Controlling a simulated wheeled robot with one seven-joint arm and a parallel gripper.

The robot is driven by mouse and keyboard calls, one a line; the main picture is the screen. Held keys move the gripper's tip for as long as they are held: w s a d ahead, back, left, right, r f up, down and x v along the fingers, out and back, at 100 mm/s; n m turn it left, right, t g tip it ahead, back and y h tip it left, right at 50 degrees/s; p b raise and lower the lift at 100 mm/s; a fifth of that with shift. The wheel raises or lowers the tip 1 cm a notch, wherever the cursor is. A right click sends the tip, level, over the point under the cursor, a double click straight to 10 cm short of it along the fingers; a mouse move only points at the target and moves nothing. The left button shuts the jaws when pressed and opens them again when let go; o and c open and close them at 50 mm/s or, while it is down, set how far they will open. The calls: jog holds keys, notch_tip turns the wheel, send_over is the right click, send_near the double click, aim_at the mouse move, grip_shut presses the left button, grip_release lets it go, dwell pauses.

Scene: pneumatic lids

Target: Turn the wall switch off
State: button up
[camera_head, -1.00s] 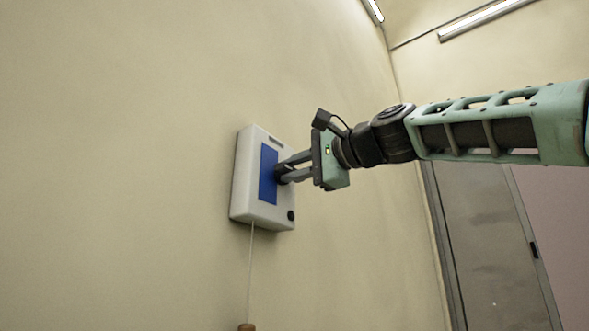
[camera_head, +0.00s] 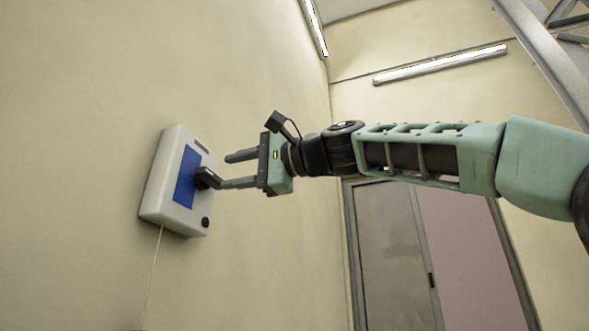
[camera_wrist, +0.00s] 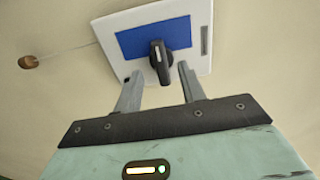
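The wall switch is a white box (camera_head: 160,207) with a blue panel (camera_head: 186,178) and a black rotary knob (camera_head: 207,178). In the wrist view the knob (camera_wrist: 161,66) lies across the long side of the blue panel (camera_wrist: 130,44), with a pale mark on it. My gripper (camera_head: 226,170) is open, with its fingers spread in front of the knob. In the wrist view the knob lies ahead, between the lines of the two fingertips (camera_wrist: 159,74). The lower finger overlaps the knob's edge in the head view; I cannot tell whether they touch.
A small black button (camera_head: 205,222) sits on the box's lower corner. A thin cord (camera_head: 153,270) hangs from the box and ends in a brown wooden pull (camera_wrist: 29,61). A grey door (camera_head: 390,260) stands at the right. The wall around the box is bare.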

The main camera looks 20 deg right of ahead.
jog(key=b+v, duration=0.4)
jog(key=v, duration=0.8)
jog(key=shift+d, duration=0.15)
jog(key=shift+s, duration=0.15)
